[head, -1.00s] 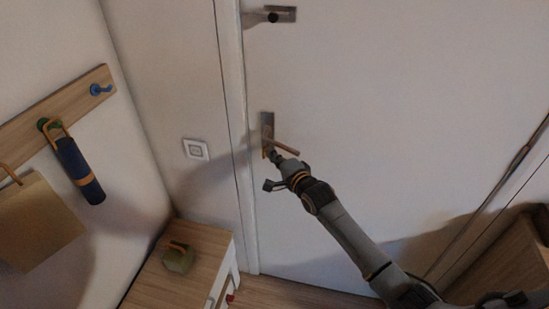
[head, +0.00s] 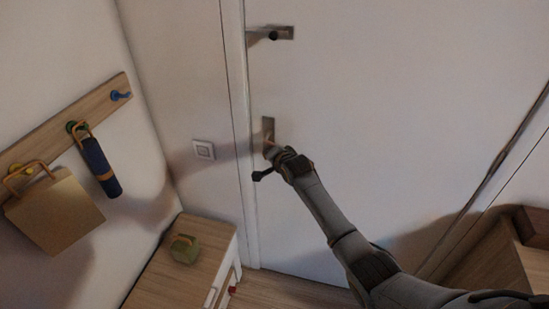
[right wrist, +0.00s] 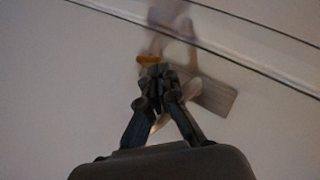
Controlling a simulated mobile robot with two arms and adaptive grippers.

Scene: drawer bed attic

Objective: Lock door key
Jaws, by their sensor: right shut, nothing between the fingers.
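The white door (head: 380,120) has a lower lock plate (head: 268,125) near its left edge. My right gripper (head: 266,158) is at the lower part of this plate and hides most of its handle. In the right wrist view the fingers are shut and empty, in front of the plate (right wrist: 215,97). A small orange piece, perhaps the key (right wrist: 148,60), shows just beyond the fingertips; I cannot tell whether they touch it. The keyhole is hidden. My left gripper is out of view.
An upper handle (head: 268,34) is on the door. A light switch (head: 203,149) is on the wall to the left. A rack (head: 112,100) holds a blue umbrella (head: 98,165) and a bag (head: 55,212). A wooden cabinet (head: 160,285) bears a green box (head: 183,249).

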